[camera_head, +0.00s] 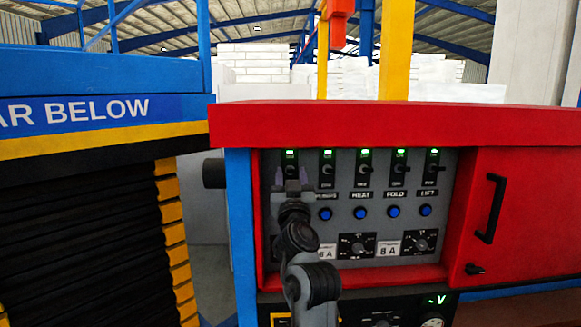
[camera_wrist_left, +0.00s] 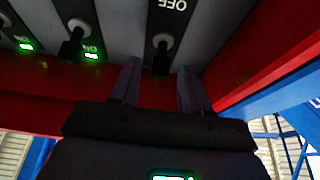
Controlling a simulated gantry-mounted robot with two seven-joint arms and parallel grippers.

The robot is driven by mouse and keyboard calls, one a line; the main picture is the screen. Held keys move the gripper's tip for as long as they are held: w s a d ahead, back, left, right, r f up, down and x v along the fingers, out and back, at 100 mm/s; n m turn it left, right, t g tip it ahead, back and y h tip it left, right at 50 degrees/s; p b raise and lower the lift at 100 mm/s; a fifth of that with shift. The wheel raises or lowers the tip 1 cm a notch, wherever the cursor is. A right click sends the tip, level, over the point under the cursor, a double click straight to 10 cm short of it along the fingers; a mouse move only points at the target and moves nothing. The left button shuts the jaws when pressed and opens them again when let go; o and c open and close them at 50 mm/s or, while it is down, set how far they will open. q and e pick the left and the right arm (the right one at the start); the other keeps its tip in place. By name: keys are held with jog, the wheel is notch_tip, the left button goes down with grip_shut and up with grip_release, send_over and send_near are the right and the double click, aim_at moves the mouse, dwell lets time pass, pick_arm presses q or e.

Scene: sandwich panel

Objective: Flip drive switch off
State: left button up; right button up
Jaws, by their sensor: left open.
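The leftmost toggle switch in the row on the grey panel (camera_head: 375,235) has a lit green light (camera_head: 290,154) above it. Its name label is hidden behind my arm, so I cannot read "drive". My left gripper (camera_head: 292,184) is in front of this switch. In the left wrist view, which shows the panel upside down, the black switch lever (camera_wrist_left: 161,58) is between the two spread, empty fingers of the gripper (camera_wrist_left: 160,88). The lever leans away from the OFF marking, toward the ON end. Contact with a finger cannot be made out.
Other switches with lit green lights stand to the right, including HEAT (camera_head: 363,176), FOLD and LIFT. Blue buttons (camera_head: 360,212) and two dials (camera_head: 356,246) sit below. A red hood (camera_head: 390,125) overhangs the panel, and a red door with a black handle (camera_head: 490,208) is at right.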

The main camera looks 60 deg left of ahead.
pick_arm(q)
jog(key=shift+p+x, duration=0.3)
jog(key=shift+x, duration=1)
